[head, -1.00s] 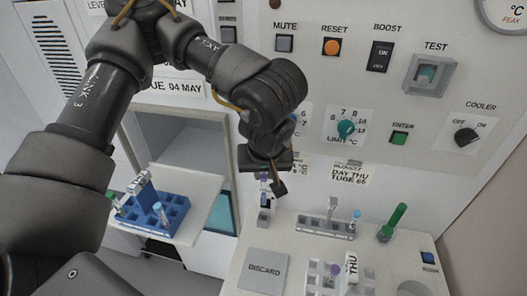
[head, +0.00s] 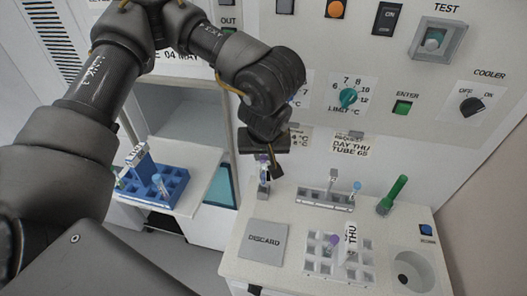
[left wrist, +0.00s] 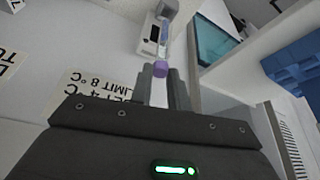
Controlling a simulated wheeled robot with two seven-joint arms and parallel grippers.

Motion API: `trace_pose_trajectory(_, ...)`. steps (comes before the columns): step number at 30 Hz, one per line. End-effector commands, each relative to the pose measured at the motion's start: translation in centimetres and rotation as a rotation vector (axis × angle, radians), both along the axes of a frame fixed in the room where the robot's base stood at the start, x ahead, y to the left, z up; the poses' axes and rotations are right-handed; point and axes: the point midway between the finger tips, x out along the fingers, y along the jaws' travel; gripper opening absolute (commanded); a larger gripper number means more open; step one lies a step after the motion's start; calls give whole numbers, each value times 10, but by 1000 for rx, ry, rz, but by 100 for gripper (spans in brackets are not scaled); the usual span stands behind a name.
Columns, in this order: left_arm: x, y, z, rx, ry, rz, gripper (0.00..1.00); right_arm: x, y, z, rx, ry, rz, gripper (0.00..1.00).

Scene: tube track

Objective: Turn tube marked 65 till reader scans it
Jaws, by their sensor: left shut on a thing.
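My left gripper (head: 267,166) is shut on a tube (head: 263,173) with a purple cap, over the back left corner of the white bench. In the left wrist view, the purple cap (left wrist: 160,68) and pale tube body show between my fingers (left wrist: 160,90). The number on this tube cannot be read. A small white reader-like block (head: 264,189) stands just below it; the left wrist view shows a white block with a dark slot (left wrist: 153,33) beyond the cap. A card (head: 351,145) on the panel reads "DAY THU TUBE 65". My right gripper is not in view.
A grey rack (head: 325,199) with a blue-capped tube and a green tube (head: 392,195) stand at the back of the bench. A white rack (head: 338,271) marked THU is in front, right of the DISCARD plate (head: 262,242). A blue rack (head: 172,186) sits on the left shelf.

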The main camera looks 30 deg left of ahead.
Motion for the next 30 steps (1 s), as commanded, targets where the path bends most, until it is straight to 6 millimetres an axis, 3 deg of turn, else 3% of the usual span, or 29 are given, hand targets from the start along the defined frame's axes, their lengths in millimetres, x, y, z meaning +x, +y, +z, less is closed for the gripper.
trace_pose_trajectory(5,0,0,-11,0,0,0,2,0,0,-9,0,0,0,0)
trace_pose_trajectory(30,0,0,-15,0,0,0,2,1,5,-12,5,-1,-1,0)
